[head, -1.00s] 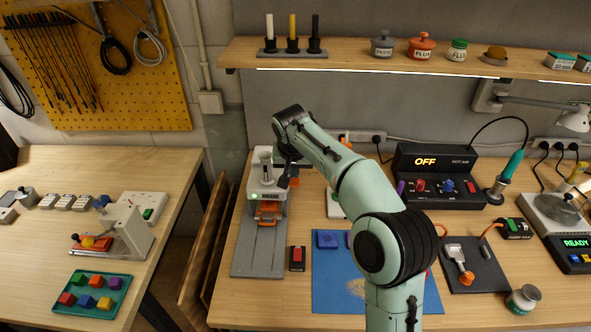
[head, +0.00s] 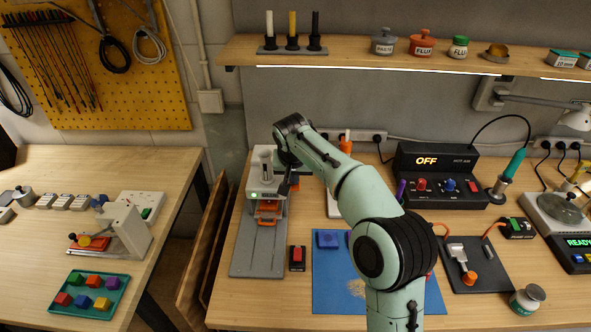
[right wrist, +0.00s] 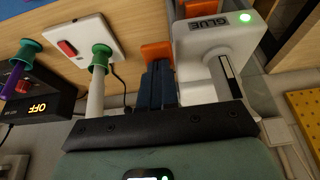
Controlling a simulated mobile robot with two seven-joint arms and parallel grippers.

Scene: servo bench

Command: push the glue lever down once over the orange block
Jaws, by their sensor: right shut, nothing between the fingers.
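The glue station (head: 266,186), a pale housing with a green light on a grey base, stands left of centre in the head view. Its GLUE-labelled housing (right wrist: 205,42) fills the upper right of the right wrist view. Orange (head: 268,207) shows under the housing, where the block is, but its outline is partly hidden. The orange lever end (right wrist: 157,52) shows just past my fingertips in the wrist view. My right gripper (head: 286,190) is shut and empty at the housing's right side, close to the lever; I cannot tell whether they touch. My left gripper is out of view.
A red-buttoned box (head: 297,257) and a blue mat (head: 330,290) lie right of the station's base. The hot-air unit (head: 438,175) stands farther right. A shelf (head: 400,60) hangs above. A teal tray (head: 90,308) of coloured blocks is on the left table.

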